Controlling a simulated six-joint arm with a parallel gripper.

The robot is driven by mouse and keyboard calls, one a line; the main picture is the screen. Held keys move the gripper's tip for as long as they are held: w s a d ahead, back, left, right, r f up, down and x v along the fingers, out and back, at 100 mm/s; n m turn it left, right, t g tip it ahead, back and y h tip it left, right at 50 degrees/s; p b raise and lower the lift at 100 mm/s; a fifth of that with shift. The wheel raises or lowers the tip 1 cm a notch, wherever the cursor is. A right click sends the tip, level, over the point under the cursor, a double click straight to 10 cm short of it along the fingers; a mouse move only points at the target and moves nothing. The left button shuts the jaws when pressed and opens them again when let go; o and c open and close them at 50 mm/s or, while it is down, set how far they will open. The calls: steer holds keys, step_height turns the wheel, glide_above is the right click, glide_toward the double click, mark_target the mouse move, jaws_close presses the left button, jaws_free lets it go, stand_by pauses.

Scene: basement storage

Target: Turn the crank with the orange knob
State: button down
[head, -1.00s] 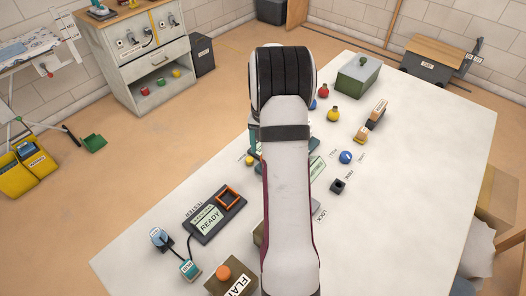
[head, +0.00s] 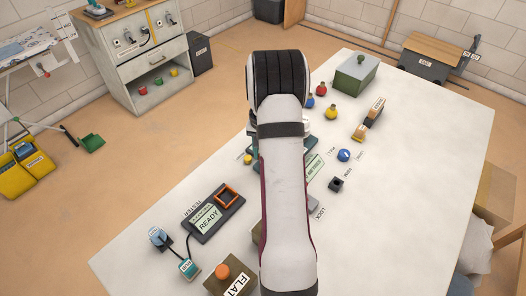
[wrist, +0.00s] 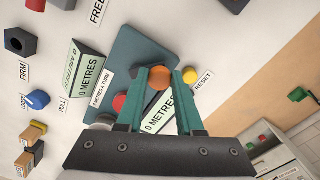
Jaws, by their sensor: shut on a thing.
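In the wrist view the orange knob (wrist: 160,78) sits between the green fingers of my gripper (wrist: 159,73), which is shut on it. It stands over a blue-grey base plate (wrist: 137,48). The crank's arm cannot be made out beneath my gripper. A sign on the near side reads "0 METRES" (wrist: 158,116), and a label beside the plate reads "5 METRES A TURN" (wrist: 101,88). A yellow button (wrist: 190,76) by the "RESET" label is just right of my fingers. In the head view my arm hides the knob and gripper.
A red button (wrist: 119,103) is left of my fingers. A blue knob (head: 344,155), a dark block (head: 336,184) and coloured bulbs (head: 331,112) stand on the white table right of my arm. The tester (head: 213,213) and an orange-topped box (head: 236,251) are left and front.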

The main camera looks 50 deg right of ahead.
steer(key=m, duration=0.2)
steer(key=w+d+m, duration=0.1)
steer(key=m, duration=0.1)
steer(key=c, duration=0.5)
jaws_free()
steer(key=shift+c, duration=0.2)
steer(key=shift+r, duration=0.1)
step_height(320, 180, up, 16)
steer(key=shift+s, duration=0.1)
